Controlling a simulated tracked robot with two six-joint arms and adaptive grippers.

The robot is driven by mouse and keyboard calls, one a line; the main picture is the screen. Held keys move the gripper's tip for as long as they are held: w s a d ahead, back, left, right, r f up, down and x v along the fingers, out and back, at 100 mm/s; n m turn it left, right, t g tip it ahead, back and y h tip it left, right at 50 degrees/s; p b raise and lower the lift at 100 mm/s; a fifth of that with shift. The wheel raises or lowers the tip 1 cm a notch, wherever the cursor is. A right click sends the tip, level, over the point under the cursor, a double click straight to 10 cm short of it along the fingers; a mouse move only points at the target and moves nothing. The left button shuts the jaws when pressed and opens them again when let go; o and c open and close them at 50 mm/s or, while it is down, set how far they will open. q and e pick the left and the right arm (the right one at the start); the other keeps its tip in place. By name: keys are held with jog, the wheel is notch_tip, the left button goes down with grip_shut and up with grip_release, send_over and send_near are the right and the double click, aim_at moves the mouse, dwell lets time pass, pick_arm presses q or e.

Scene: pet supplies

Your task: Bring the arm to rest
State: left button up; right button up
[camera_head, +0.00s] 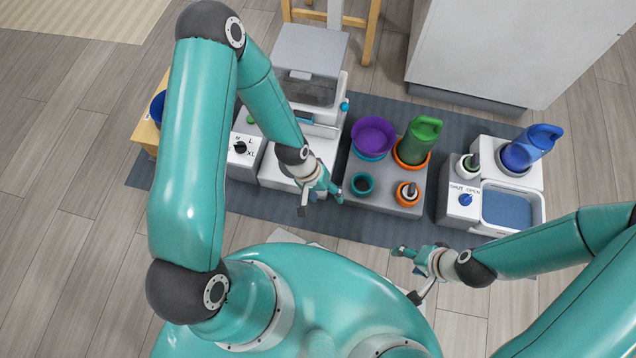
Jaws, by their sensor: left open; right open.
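My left arm comes in from the left, bends high and reaches down. Its gripper (321,198) is open and empty, over the front edge of the white feeder unit, left of the grey stand. My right arm comes in from the right. Its gripper (406,270) is open and empty, low in front of the grey stand and over the floor near my body. Neither gripper visibly touches an object.
The grey stand (395,200) holds purple (373,134) and teal (362,184) bowls and a green bottle (421,139). To its right are a blue bottle (531,147) and a white unit with a blue knob (466,200). A dial box (241,149) stands left. Floor is free at front left.

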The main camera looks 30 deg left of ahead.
pick_arm(q)
jog(key=s+d+r+m, duration=0.1)
jog(key=s, duration=0.5)
jog(key=shift+s+d+r, duration=0.2)
jog(key=shift+s+r, duration=0.05)
jog(key=shift+r, duration=0.1)
